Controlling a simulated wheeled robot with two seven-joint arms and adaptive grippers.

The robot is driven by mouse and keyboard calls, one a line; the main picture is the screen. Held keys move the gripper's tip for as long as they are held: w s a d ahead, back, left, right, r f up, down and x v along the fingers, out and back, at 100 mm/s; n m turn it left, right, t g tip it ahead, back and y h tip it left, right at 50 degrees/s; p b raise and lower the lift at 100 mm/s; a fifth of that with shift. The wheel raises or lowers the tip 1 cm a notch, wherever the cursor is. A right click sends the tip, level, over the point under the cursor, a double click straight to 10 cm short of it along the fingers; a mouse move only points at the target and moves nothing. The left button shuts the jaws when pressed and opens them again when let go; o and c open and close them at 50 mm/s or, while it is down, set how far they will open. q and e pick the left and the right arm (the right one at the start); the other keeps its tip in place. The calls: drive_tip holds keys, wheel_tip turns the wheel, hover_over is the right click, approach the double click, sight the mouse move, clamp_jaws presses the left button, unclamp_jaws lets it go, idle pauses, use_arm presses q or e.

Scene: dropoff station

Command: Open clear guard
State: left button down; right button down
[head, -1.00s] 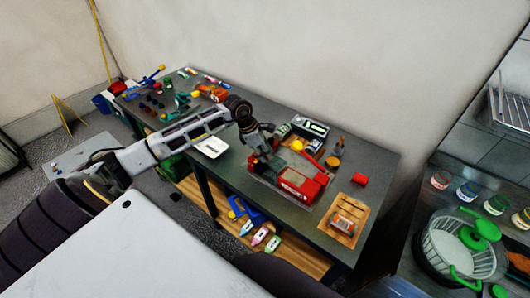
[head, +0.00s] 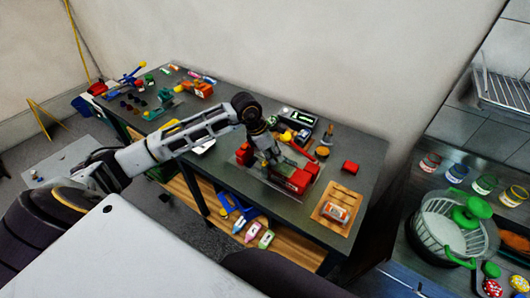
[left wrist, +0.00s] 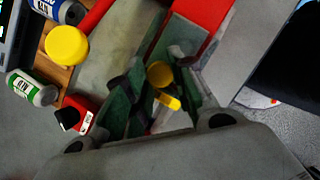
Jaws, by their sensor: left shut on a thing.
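A red machine (head: 298,180) stands on the dark grey table, and its red body also fills the top of the left wrist view (left wrist: 203,14). My left gripper (head: 279,164) reaches down over the machine and hides its middle. In the left wrist view, the gripper (left wrist: 157,80) has its dark green finger pads around a small yellow handle (left wrist: 160,74) and is shut on it. The clear guard's own panel cannot be made out against the machine. My right gripper is not in view.
A counter with a green-handled basket (head: 434,235) is at the right.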

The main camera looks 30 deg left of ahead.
use_arm(q)
drive_tip(key=shift+d, duration=1.05)
drive_tip(key=c, duration=1.2)
unclamp_jaws()
drive_tip(key=shift+o, duration=0.2)
drive_tip(key=shift+a+r, duration=0.15)
drive_tip(key=v, duration=1.1)
drive_tip(key=shift+s+r, duration=0.25)
drive_tip(key=shift+r, duration=0.05)
